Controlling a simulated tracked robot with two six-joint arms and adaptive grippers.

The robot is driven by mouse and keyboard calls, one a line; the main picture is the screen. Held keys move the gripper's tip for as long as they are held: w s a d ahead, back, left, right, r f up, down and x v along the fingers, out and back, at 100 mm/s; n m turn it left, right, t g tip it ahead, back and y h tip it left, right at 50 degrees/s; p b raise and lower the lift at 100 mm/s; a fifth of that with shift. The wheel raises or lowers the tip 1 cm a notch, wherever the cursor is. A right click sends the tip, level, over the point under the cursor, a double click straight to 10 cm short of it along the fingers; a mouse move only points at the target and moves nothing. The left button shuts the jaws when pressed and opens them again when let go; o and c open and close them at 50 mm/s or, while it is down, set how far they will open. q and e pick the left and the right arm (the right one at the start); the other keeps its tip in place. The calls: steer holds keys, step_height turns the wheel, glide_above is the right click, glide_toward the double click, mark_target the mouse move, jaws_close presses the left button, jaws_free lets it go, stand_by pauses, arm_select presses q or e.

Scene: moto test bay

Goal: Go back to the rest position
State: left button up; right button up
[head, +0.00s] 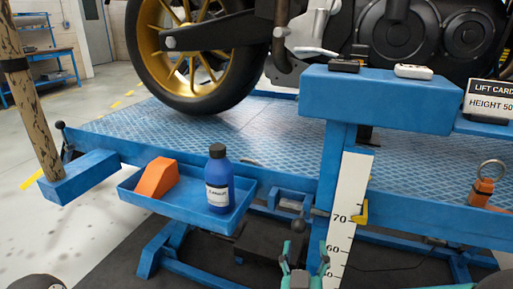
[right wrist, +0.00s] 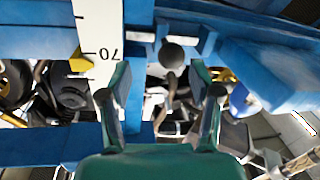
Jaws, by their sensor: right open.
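My right gripper (head: 304,262) shows at the bottom of the head view, in front of the lift's lower frame and just below a black ball knob (head: 299,226). Its green fingers are spread with nothing between them. In the right wrist view my right gripper (right wrist: 160,82) is also open. The black knob (right wrist: 172,55) appears ahead of the gap between the fingers, apart from both. The white height scale (head: 344,215) with its yellow pointer (head: 361,213) stands beside the knob. My left gripper does not show.
The blue lift platform (head: 270,135) carries a motorcycle (head: 205,45). A blue tray (head: 240,213) holds an orange wedge (head: 157,177) and a blue bottle (head: 219,180). A blue ledge (head: 380,98) with two small devices overhangs the scale. Open floor (head: 95,225) lies at left.

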steer(key=d+f+g, duration=0.1)
steer(key=d+f, duration=0.2)
steer(key=d+f+g+h, duration=0.1)
steer(key=d+f, duration=0.1)
steer(key=f, duration=0.2)
steer(key=w+d+f+g+h, duration=0.1)
steer(key=d+f, duration=0.2)
steer(key=f, duration=0.1)
steer(key=shift+w+d+f, duration=0.1)
steer(key=shift+d, duration=0.25)
steer(key=s+d+f+g+y, duration=0.1)
steer(key=s+f+g+y, duration=0.15)
steer(key=f, duration=0.65)
steer(key=s+f+g+y, duration=0.1)
steer(key=s+f+g, duration=0.15)
steer(key=f, duration=0.65)
steer(key=s+a+f+m+g+y, duration=0.1)
steer(key=s+a+f+g+y, duration=0.35)
steer(key=s, duration=0.35)
steer(key=s+a+f+g+y, duration=0.35)
steer(key=s+a+f, duration=0.25)
steer(key=s, duration=0.2)
step_height(320, 180, up, 34)
steer(key=p, duration=3.3)
steer(key=shift+w+f+g+h, duration=0.15)
steer(key=shift+w+g+h, duration=0.2)
steer(key=shift+h, duration=0.1)
steer(key=shift+d, duration=0.15)
